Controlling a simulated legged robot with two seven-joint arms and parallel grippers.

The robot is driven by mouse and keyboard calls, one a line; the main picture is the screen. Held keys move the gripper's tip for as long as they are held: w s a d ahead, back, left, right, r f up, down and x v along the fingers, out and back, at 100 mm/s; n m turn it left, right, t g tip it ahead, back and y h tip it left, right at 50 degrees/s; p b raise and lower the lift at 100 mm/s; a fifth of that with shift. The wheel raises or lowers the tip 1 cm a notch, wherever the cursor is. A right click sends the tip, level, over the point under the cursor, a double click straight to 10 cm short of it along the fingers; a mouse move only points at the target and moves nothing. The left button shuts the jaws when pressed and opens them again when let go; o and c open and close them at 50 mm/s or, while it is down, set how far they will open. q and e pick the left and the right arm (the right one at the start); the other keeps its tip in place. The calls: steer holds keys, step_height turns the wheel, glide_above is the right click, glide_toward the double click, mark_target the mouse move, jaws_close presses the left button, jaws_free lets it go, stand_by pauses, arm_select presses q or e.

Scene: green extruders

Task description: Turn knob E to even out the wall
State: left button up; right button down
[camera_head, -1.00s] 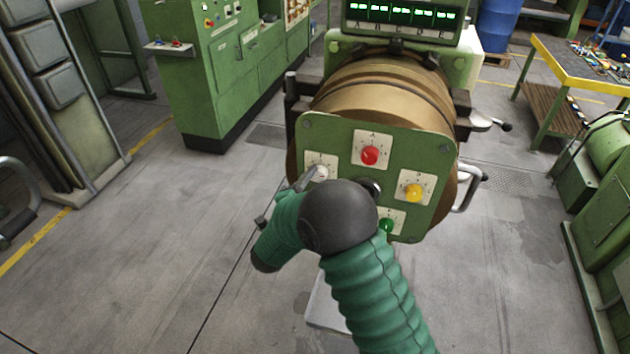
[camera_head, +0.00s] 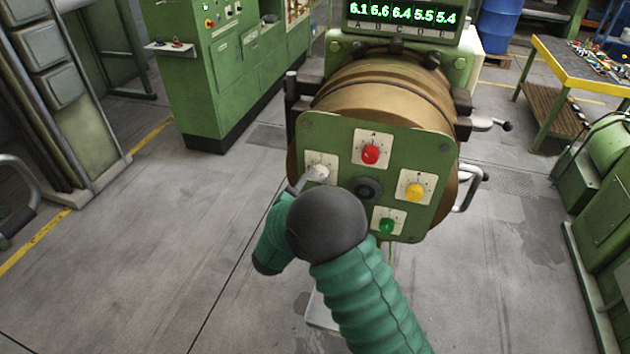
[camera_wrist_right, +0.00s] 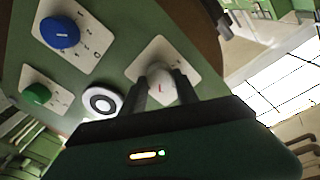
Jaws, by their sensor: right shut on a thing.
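The green die plate (camera_head: 335,140) on the extruder's round brown head carries coloured knobs on white dial cards. The white knob (camera_head: 318,173) is on the left, and its letter is too small to read. My right gripper (camera_wrist_right: 160,92) is shut on this white knob, with a dark finger on either side in the wrist view. A red mark shows on the knob's face there. The display (camera_head: 402,14) above reads 6.1, 6.6, 6.4, 5.5 and 5.4. My left gripper is not in view.
The red knob (camera_head: 370,155), yellow knob (camera_head: 414,191) and green knob (camera_head: 387,226) sit around the dark centre hub (camera_head: 366,190). A blue knob (camera_wrist_right: 60,33) shows in the wrist view. The floor left of the extruder is clear.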

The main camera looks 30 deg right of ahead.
steer(key=n, duration=0.5)
steer(key=shift+f+p, duration=0.3)
steer(key=shift+s+n+t+p, duration=0.1)
steer(key=shift+n+t+p, duration=0.4)
steer(key=shift+n, duration=1.6)
steer(key=shift+f, duration=0.1)
steer(key=c, duration=1.1)
jaws_free()
steer(key=shift+o, duration=0.9)
steer(key=shift+r, duration=0.2)
